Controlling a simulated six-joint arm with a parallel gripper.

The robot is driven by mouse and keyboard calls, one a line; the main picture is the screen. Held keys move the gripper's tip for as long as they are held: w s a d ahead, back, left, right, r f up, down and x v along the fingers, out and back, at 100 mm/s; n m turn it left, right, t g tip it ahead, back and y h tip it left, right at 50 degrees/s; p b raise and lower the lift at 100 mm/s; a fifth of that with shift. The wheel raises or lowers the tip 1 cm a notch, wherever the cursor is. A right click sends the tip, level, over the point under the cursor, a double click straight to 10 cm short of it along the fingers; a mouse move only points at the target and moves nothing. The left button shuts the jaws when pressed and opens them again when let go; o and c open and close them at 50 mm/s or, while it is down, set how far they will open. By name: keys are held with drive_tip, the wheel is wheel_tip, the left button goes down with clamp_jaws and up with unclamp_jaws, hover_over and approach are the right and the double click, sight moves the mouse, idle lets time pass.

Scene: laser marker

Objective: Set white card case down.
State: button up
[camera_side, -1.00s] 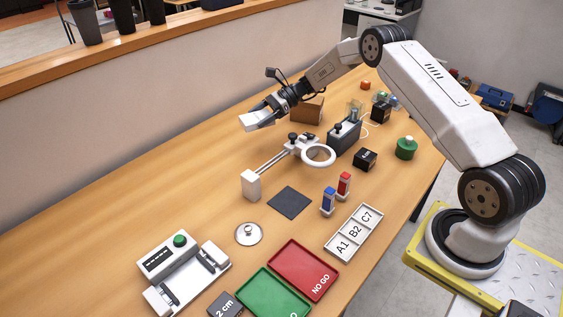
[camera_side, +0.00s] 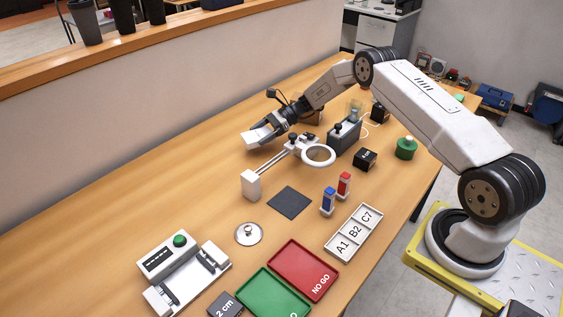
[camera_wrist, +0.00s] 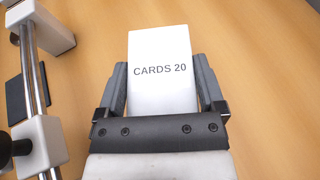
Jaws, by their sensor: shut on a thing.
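The white card case (camera_wrist: 160,82) is marked "CARDS 20" and sits between the two fingers of my gripper (camera_wrist: 161,90) in the wrist view. In the side view the card case (camera_side: 257,138) is at the end of my gripper (camera_side: 266,131), at the back of the table near the low wall. My gripper is shut on it. The wooden table (camera_side: 120,215) lies under it. I cannot tell from these views whether the case touches the table.
The rail stand with a white ring (camera_side: 318,156) is close to the front right of my gripper, and its rails (camera_wrist: 34,75) show at the left of the wrist view. A dark square pad (camera_side: 289,202) lies nearer. The table left of my gripper is bare.

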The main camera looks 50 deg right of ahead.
sight(262, 150)
drive_tip(key=shift+f, duration=1.85)
drive_tip(key=shift+f, duration=0.1)
drive_tip(key=o, duration=1)
drive_tip(key=shift+o, duration=0.2)
drive_tip(key=shift+v, duration=0.8)
drive_tip(key=v, duration=0.3)
drive_tip(key=shift+d+r, duration=0.2)
drive_tip(key=shift+d, duration=0.1)
wheel_tip(262, 150, up, 7)
drive_tip(key=shift+a, duration=0.15)
